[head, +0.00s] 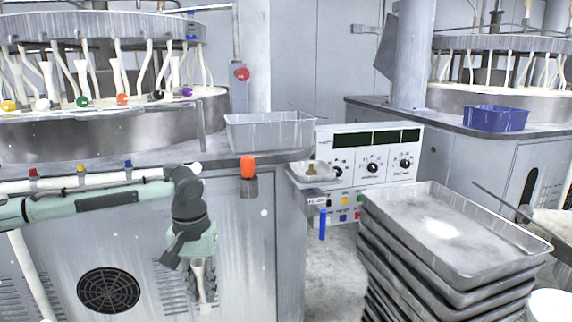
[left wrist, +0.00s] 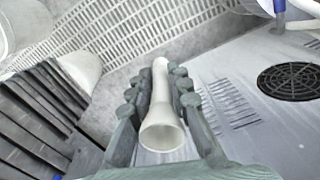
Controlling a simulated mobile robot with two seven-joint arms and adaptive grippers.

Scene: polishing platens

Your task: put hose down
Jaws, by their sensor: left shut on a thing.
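The hose is a pale off-white tube with a flared end, and it shows between the fingers in the left wrist view (left wrist: 161,108). My left gripper (left wrist: 159,112) is shut on it, with a finger on each side. In the head view my left gripper (head: 201,288) points down in front of the grey cabinet front, and a short pale piece of the hose (head: 201,278) shows between its fingers. The hose's far part is hidden or out of the frame. My right gripper is not in view.
A stack of metal trays (head: 440,228) stands at right. A grey bin (head: 270,131) sits on the counter, with an orange knob (head: 248,167) near its edge. A control panel (head: 372,165) stands behind. A round vent (head: 109,291) is on the cabinet. Floor shows between cabinet and trays.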

